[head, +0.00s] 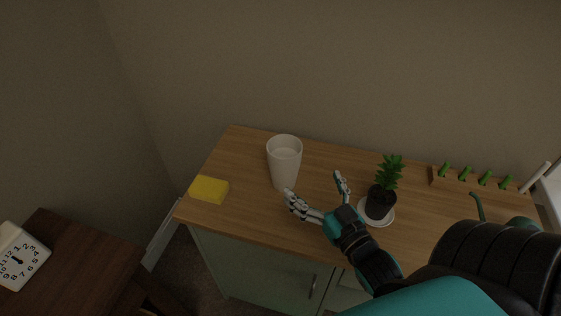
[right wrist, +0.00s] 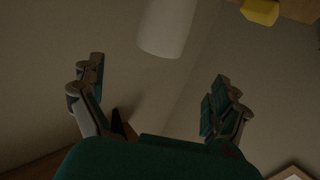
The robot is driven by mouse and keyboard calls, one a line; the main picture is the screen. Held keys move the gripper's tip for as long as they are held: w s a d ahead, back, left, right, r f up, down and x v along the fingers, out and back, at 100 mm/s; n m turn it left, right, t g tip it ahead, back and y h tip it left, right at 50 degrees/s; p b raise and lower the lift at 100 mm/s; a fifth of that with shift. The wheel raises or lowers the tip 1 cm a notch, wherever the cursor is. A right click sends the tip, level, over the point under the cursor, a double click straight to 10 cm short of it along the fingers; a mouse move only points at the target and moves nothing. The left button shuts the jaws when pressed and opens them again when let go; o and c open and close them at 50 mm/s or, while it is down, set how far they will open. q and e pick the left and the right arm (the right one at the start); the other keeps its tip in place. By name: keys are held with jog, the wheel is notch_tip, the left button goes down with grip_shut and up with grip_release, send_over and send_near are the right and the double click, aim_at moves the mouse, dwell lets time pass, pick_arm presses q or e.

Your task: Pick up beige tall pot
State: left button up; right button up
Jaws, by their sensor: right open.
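The beige tall pot (head: 283,166) stands upright on the wooden cabinet top, left of centre in the head view. It also shows at the top of the right wrist view (right wrist: 166,28), beyond and between the spread fingers. My right gripper (head: 316,185) is open and empty, in front and to the right of the pot in the head view. Its fingertips are near the pot, and a gap shows between the pot and the fingers in the right wrist view (right wrist: 158,78). My left gripper does not show.
A dark potted plant (head: 381,202) on a white saucer (head: 390,216) stands close to the right of my gripper. A wooden rack with green pegs (head: 470,184) is at the back right. A white clock (head: 20,260) sits on a dark table.

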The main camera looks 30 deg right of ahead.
aim_at(293, 159)
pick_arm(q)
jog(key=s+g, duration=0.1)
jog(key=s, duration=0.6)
pick_arm(e)
jog(key=w, duration=0.4)
jog(key=w+p, duration=0.1)
jog(key=w, duration=0.1)
jog(key=shift+d+r, duration=0.15)
jog(key=shift+d, duration=0.15)
jog(key=shift+w+d, duration=0.1)
jog(key=shift+w, duration=1.6)
jog(key=w, duration=0.1)
jog(key=w+p, duration=0.1)
jog(key=w, duration=0.2)
jog(key=shift+w+d, duration=0.25)
jog(key=shift+d, duration=0.1)
jog(key=shift+w, duration=0.25)
jog(key=c, duration=1)
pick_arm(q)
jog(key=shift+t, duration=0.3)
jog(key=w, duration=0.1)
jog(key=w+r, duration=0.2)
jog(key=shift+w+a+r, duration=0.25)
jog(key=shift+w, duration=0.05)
pick_arm(e)
jog(key=c, duration=0.5)
